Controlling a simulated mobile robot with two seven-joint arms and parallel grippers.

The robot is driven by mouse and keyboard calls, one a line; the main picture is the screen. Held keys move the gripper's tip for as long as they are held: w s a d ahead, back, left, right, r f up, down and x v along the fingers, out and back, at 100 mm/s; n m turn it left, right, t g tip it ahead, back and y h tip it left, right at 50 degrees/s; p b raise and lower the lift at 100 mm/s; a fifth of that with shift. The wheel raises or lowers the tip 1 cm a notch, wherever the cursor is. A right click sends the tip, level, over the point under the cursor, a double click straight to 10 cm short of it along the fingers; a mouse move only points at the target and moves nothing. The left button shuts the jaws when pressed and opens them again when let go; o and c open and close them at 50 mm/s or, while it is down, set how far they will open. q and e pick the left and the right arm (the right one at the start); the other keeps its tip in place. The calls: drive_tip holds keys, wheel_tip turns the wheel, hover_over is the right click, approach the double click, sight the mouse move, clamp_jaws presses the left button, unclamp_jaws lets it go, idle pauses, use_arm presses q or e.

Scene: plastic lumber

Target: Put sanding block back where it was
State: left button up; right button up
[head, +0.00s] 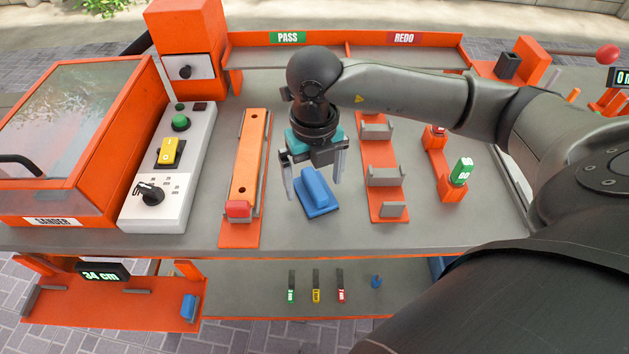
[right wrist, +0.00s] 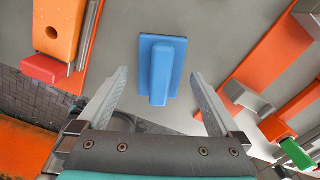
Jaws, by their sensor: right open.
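The blue sanding block (head: 316,192) lies on the grey bench top between the orange plank fixture and the orange rack with grey brackets. It has a flat base with a raised grip on top. My right gripper (head: 314,190) is open just above and behind it, with fingers pointing down. In the right wrist view, the block (right wrist: 162,70) sits ahead of the spread fingers (right wrist: 160,100), with nothing between them. My left gripper is in neither view.
The orange plank (head: 250,155) lies left of the block, with a red end piece (head: 239,211). The bracket rack (head: 385,178) stands right. The sander (head: 70,130) and its control panel (head: 170,165) fill the left. A lower shelf (head: 350,275) holds small coloured tags.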

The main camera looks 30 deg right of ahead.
sight(314, 182)
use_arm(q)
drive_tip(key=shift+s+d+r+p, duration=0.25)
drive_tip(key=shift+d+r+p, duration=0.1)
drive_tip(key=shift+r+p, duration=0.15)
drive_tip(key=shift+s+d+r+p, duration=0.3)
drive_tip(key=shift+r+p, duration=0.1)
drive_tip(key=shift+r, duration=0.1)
use_arm(e)
wheel_tip(314, 182, up, 10)
drive_tip(key=shift+r, duration=0.25)
